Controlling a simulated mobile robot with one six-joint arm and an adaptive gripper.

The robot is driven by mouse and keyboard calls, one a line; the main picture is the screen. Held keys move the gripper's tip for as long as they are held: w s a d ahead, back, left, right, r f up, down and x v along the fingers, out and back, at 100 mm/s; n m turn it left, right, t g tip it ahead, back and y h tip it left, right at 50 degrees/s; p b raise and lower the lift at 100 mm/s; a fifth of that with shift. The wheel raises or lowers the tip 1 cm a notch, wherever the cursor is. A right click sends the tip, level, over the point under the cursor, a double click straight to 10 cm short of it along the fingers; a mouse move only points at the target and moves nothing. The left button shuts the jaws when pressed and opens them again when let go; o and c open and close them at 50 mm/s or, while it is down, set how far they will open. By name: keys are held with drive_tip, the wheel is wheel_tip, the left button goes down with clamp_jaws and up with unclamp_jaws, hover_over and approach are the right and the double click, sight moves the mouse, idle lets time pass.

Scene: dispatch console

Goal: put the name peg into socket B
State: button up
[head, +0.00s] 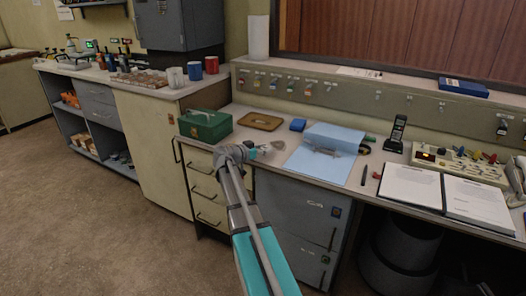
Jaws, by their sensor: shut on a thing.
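My gripper (277,146) is at the end of my arm, over the desk between the green box and the pale blue mat. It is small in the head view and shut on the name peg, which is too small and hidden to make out. A long grey-green panel (395,103) runs along the back of the desk. Several small coloured pegs with tags sit in its left part, and another tagged peg (503,128) is at its right. The panel's letters are too small to read, so I cannot tell which socket is B.
A green metal box (205,126), a brown tray (260,121), a blue box (298,125) and a pale blue mat (306,170) with a grey object lie around my gripper.

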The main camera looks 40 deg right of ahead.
drive_tip(key=shift+f, duration=0.2)
drive_tip(key=o, duration=0.8)
drive_tip(key=shift+r, duration=0.25)
drive_tip(key=a+r+p, duration=0.1)
drive_tip(key=a, duration=1.1)
drive_tip(key=shift+w+r+p, duration=0.2)
drive_tip(key=shift+r+p, duration=0.2)
